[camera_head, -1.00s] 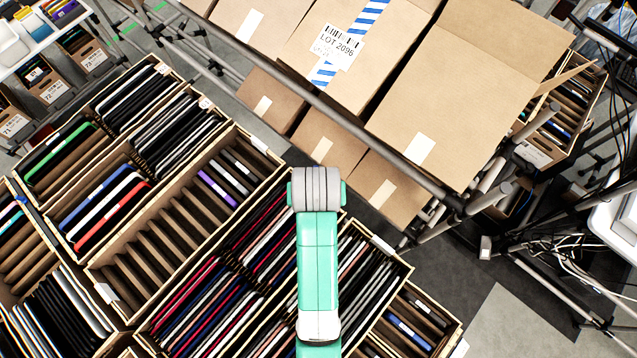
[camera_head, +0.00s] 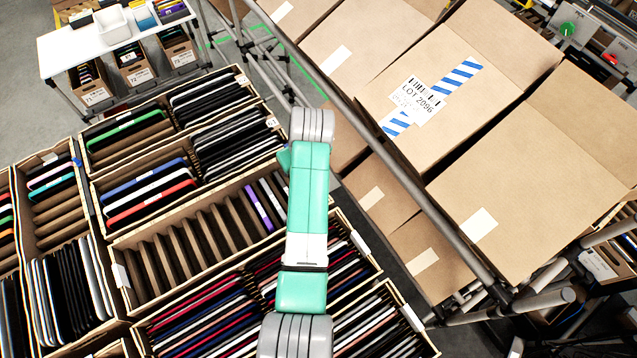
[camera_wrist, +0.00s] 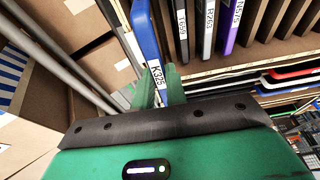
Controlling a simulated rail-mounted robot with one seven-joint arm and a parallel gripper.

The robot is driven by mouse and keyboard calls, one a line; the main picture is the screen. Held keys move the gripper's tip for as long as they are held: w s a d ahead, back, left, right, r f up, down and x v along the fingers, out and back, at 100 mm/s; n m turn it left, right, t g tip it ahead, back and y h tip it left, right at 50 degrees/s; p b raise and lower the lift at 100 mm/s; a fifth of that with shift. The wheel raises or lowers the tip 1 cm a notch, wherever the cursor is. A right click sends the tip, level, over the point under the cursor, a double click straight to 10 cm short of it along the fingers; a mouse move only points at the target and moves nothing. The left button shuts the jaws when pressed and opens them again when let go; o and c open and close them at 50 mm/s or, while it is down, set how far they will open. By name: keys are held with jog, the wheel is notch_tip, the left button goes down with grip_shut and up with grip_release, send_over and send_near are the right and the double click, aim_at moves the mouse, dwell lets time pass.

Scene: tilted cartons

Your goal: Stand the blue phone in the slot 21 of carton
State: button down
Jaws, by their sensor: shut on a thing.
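My gripper (camera_wrist: 160,90) is shut on the blue phone (camera_wrist: 149,38), whose white label reads K325. The phone stands on edge between the fingers and extends toward the top of the wrist view. Just right of it are dark and grey phones (camera_wrist: 182,30) and a purple phone (camera_wrist: 231,28) in the slotted carton (camera_wrist: 250,68). In the head view this carton (camera_head: 180,245) has a row of empty slots, with the purple phone (camera_head: 258,211) near its right end. My arm hides the gripper and blue phone there. I cannot read the slot numbers.
Cartons full of phones surround the slotted one, including a carton of red and blue phones (camera_head: 205,318). Large cardboard boxes (camera_head: 430,95) stand on a metal-tube rack (camera_head: 400,195) close to the right of my arm. A white table (camera_head: 110,45) is at the back left.

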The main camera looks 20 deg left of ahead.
jog(key=shift+w+a, duration=0.1)
jog(key=shift+a, duration=0.15)
jog(key=shift+d+f, duration=0.1)
jog(key=shift+f, duration=0.05)
notch_tip(320, 180, down, 4)
jog(key=b, duration=0.4)
jog(key=shift+f, duration=0.25)
jog(key=shift+f+b, duration=1.35)
jog(key=shift+f, duration=0.75)
jog(key=shift+f, duration=0.25)
jog(key=c, duration=1.3)
grip_release()
jog(key=shift+c, duration=0.2)
